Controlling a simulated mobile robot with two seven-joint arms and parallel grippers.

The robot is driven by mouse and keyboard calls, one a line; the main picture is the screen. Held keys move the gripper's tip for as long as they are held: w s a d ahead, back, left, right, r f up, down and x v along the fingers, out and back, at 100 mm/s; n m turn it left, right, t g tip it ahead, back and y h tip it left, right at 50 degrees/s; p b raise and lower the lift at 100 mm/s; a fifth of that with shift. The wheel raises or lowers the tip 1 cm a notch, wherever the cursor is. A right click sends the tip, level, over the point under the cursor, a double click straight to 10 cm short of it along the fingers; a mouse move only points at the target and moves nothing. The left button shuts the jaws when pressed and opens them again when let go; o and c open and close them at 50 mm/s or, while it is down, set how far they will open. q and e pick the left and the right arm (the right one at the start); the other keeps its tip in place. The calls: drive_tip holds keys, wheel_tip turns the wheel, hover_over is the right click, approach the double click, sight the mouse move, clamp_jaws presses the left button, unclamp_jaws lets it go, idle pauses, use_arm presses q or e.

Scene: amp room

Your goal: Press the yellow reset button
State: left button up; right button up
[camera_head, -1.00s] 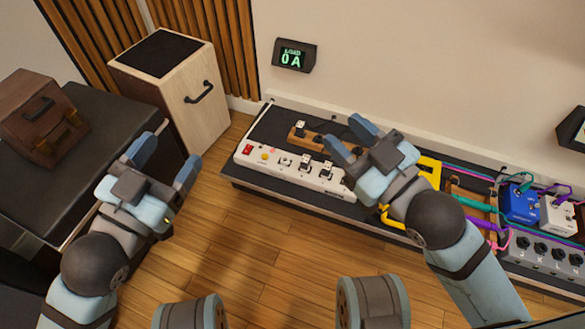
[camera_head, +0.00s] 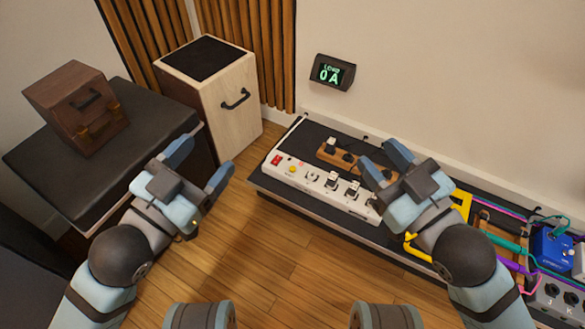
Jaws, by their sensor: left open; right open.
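The yellow reset button (camera_head: 292,169) is a small round knob near the left end of a white power strip (camera_head: 322,187), just right of a red switch (camera_head: 276,160). The strip lies on a low dark shelf along the wall. My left gripper (camera_head: 204,156) is open and empty, left of the strip and apart from it, over the floor in the picture. My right gripper (camera_head: 382,160) is open, over the right end of the strip, part of which it hides. I cannot tell whether its fingers touch anything.
A wooden strip with black plugs (camera_head: 329,147) lies behind the white one. Pedals and coloured cables, including a blue pedal (camera_head: 553,248), fill the shelf at right. A pale cabinet (camera_head: 232,110) and a dark table (camera_head: 45,155) with a brown wooden box (camera_head: 78,104) stand at left.

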clamp_jaws()
idle(1.5)
